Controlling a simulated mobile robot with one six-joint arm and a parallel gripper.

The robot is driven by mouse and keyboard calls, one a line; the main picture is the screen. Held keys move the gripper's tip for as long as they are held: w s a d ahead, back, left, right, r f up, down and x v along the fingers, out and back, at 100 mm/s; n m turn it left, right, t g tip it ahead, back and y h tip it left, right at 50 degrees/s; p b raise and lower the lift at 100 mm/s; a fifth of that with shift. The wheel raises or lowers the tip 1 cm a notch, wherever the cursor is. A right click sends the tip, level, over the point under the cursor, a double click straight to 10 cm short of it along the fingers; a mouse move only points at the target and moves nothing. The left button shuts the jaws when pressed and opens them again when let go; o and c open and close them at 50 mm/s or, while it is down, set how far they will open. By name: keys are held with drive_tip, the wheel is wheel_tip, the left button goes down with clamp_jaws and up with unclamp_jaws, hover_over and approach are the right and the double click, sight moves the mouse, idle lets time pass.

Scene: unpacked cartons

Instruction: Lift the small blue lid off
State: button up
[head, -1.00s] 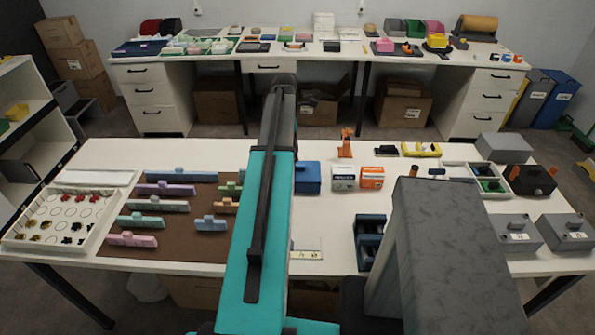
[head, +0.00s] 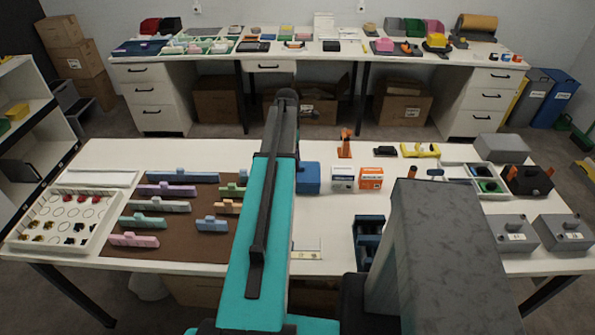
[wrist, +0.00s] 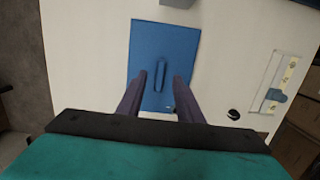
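The small blue lid (wrist: 165,45) lies below my gripper in the wrist view, a flat blue rectangle with a narrow raised handle (wrist: 160,75) near its middle. My gripper (wrist: 157,80) is open, with one dark finger on each side of the handle and a gap on both sides. I cannot tell how far the fingertips are above the lid. In the head view a blue box (head: 309,180) shows just right of my teal arm, partly hidden by it. My gripper is hidden behind the arm there.
White and orange cartons (head: 371,179) stand right of the blue box. A dark blue rack (head: 368,240) stands nearer. A brown mat (head: 180,236) with coloured handled pieces lies left. A grey block (wrist: 178,3) sits at the wrist view's top.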

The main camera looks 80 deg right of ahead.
drive_tip(key=shift+s+f, duration=0.15)
drive_tip(key=shift+f, duration=0.95)
clamp_jaws()
